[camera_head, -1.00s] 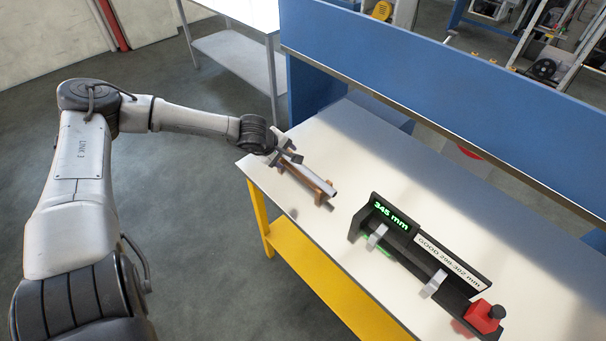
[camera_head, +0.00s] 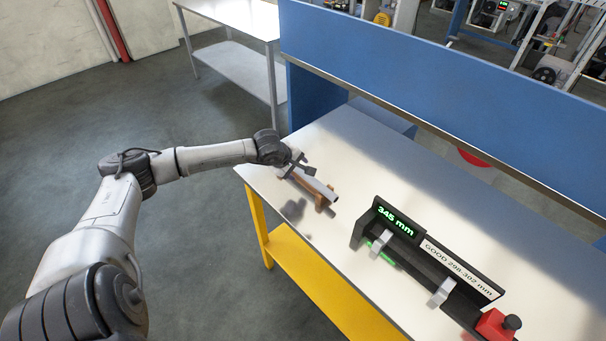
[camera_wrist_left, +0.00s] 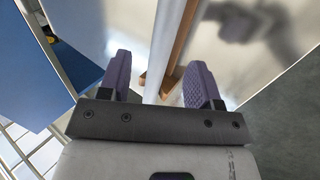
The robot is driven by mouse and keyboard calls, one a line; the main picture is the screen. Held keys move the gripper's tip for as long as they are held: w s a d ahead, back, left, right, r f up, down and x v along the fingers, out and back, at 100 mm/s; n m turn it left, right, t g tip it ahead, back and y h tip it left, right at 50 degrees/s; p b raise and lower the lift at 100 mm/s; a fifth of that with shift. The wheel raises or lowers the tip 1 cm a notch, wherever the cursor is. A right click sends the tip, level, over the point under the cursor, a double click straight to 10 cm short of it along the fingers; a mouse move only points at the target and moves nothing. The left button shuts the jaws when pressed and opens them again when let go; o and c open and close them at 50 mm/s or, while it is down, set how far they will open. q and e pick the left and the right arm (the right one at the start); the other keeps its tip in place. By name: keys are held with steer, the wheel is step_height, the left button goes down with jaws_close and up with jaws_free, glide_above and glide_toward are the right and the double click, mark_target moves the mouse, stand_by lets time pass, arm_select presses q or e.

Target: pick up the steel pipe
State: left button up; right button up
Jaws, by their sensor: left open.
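The steel pipe (camera_head: 321,188) is a light grey tube lying on a wooden rest (camera_head: 320,201) near the left end of the white table. My left gripper (camera_head: 301,168) is at the pipe's far-left part and hides some of it. In the left wrist view, its two purple pads are apart, and the pipe (camera_wrist_left: 160,45) runs through the space between them. A gap shows between the pads and the pipe, so the gripper is open; how far it is above the pipe is hard to tell. My right gripper is out of view.
A black gauge fixture (camera_head: 425,260) with a green "345 mm" display, two light posts and a red button block (camera_head: 494,324) stands right of the pipe. A blue panel (camera_head: 430,90) runs along the table's back. The table (camera_head: 375,155) is clear behind the pipe.

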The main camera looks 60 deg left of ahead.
mark_target(302, 172)
arm_select(q)
steer(key=shift+b+x, duration=0.3)
steer(key=shift+x, duration=2.05)
steer(key=shift+s, duration=0.15)
jaws_close()
